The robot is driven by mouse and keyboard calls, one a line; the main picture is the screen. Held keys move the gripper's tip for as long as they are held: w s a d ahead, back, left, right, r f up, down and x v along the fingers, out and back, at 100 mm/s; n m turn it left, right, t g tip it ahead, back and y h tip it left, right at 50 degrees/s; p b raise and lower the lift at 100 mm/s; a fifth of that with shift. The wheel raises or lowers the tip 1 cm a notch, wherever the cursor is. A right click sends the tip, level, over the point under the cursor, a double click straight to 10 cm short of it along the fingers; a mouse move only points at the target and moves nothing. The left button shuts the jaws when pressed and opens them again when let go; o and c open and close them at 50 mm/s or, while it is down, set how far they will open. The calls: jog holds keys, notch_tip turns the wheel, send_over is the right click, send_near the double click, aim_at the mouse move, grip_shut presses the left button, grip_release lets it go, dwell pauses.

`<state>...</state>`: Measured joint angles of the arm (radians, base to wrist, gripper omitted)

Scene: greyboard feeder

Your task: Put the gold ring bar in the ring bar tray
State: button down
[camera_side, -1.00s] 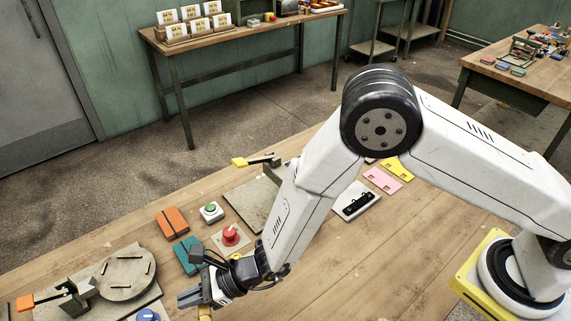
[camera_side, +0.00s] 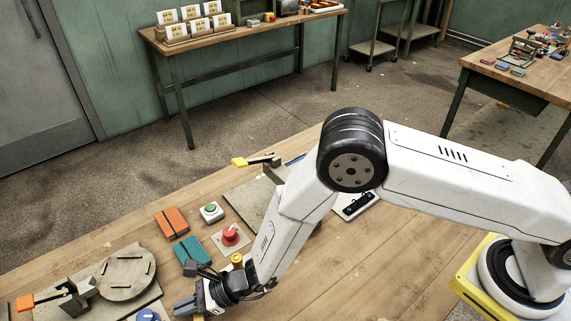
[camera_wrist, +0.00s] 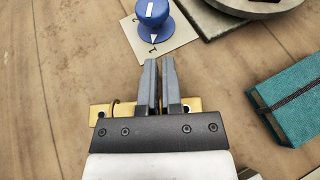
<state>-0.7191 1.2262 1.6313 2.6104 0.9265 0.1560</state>
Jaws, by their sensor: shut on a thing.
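My gripper (camera_wrist: 159,66) is shut on the gold ring bar (camera_wrist: 130,107), which lies across behind the fingers in the wrist view. The bar sticks out on both sides, with a thin ring near its left part and dark holes near its ends. In the side view my gripper (camera_side: 184,307) is low at the bottom edge, left of centre, over the wooden table. The bar is mostly hidden or cut off there. I cannot make out the ring bar tray in either view.
A blue knob (camera_wrist: 152,12) on a pale plate is ahead of the fingers. A teal notebook (camera_wrist: 292,100) lies to the right. The side view shows a round turntable (camera_side: 123,272), an orange notebook (camera_side: 172,222), a red button (camera_side: 230,235) and a yellow-topped piece (camera_side: 237,260) close by my wrist.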

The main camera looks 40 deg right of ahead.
jog(key=shift+f, duration=0.4)
jog(key=c, duration=0.8)
grip_release()
jog(key=shift+d+r, duration=0.1)
jog(key=shift+r, duration=0.1)
jog(key=shift+v, duration=5.9)
